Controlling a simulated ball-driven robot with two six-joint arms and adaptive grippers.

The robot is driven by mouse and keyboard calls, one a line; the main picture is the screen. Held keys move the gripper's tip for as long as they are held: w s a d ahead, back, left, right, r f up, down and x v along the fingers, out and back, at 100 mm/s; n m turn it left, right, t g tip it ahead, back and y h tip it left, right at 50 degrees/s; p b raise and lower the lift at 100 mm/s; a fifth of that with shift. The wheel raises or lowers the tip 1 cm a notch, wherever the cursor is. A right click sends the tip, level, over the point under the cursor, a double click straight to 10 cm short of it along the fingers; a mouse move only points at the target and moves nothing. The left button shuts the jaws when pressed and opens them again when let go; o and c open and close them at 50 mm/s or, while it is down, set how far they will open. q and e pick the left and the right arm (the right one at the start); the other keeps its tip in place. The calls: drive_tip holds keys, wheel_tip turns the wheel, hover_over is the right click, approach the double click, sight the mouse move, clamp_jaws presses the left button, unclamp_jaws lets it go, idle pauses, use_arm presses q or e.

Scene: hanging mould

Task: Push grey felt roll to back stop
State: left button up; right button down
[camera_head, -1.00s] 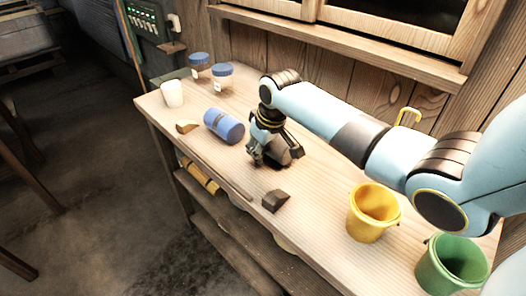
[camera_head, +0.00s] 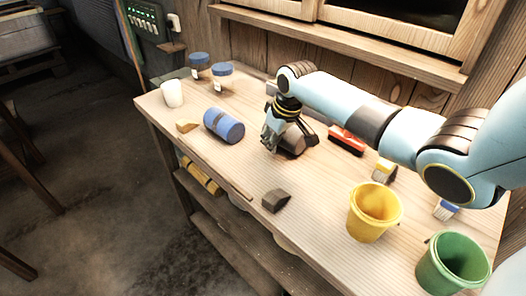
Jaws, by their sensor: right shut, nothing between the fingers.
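The grey felt roll (camera_head: 293,144) lies on the workbench, partly hidden behind my right gripper (camera_head: 269,142). The gripper is shut with its fingers pointing down at the roll's left side. It looks close to or touching the roll; I cannot tell which. A dark grey bar (camera_head: 314,113) behind the roll, partly covered by my right arm, looks like the back stop. My left gripper is not in view.
A blue roll (camera_head: 224,126) lies to the left, with a tan wedge (camera_head: 187,126) beside it. A dark wedge (camera_head: 276,200) sits near the front edge. A red brush (camera_head: 346,140), yellow bucket (camera_head: 374,212) and green bucket (camera_head: 452,263) are to the right.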

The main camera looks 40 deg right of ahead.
sight(286, 133)
drive_tip(key=shift+w+d+b, duration=0.2)
drive_tip(key=shift+d+b, duration=0.35)
drive_tip(key=shift+d, duration=2.2)
drive_tip(key=shift+w+d+b, duration=0.1)
drive_tip(key=shift+d+b, duration=0.4)
drive_tip(key=shift+d, duration=0.95)
drive_tip(key=shift+w+d+b, duration=0.2)
drive_tip(key=shift+d+b, duration=0.7)
drive_tip(key=shift+d, duration=0.95)
